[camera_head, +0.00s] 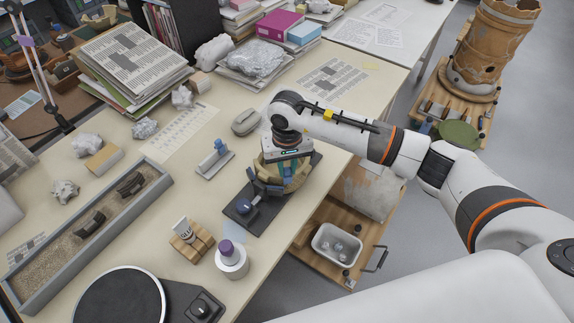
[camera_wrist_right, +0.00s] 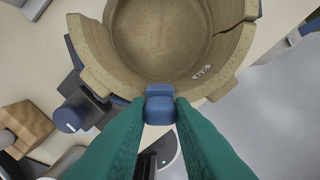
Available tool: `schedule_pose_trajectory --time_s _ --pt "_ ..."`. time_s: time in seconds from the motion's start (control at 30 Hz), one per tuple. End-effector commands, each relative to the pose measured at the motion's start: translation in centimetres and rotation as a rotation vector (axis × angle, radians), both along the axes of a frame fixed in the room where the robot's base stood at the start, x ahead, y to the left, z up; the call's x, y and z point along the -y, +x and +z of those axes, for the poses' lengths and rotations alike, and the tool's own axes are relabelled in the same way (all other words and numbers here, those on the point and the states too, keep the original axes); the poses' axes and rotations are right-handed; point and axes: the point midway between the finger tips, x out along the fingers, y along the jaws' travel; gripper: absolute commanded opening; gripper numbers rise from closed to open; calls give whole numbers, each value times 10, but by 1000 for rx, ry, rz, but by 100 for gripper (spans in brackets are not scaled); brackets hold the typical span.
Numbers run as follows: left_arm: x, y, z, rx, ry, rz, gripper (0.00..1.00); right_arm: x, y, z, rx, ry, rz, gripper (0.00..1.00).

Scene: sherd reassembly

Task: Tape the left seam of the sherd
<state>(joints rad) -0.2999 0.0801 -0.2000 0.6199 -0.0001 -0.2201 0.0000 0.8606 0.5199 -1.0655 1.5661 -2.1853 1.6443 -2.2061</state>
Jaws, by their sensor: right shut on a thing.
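The tan broken vessel (camera_head: 295,180) stands on a dark stand (camera_head: 248,212) near the table's right edge. In the wrist view the vessel (camera_wrist_right: 165,40) shows its hollow inside, uneven broken rim edges at left and right, and a small marked patch on the inner wall. My right gripper (camera_head: 279,171) is at the vessel's near wall. In the wrist view its teal fingers (camera_wrist_right: 158,112) are shut on a small blue block (camera_wrist_right: 160,104) at the rim. Whether the block touches the wall is unclear. The seam behind it is hidden. My left gripper is out of view.
A small stand with a blue piece (camera_head: 219,146) and a grey mouse-like object (camera_head: 245,122) lie left of the vessel. A wooden block with a white tube (camera_head: 184,229), a purple-capped jar (camera_head: 230,258), a turntable (camera_head: 120,297) and a sand tray (camera_head: 50,262) are nearer.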

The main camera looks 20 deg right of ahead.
Motion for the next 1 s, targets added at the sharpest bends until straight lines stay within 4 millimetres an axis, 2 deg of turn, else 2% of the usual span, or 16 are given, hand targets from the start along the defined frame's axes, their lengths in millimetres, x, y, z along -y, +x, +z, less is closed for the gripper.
schedule_pose_trajectory --time_s 0.83,0.87,1.0 --pt "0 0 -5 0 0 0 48 0 0 -2 0 0 0 12" --pt "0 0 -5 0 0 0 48 0 0 -2 0 0 0 26" --pt "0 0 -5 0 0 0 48 0 0 -2 0 0 0 46"
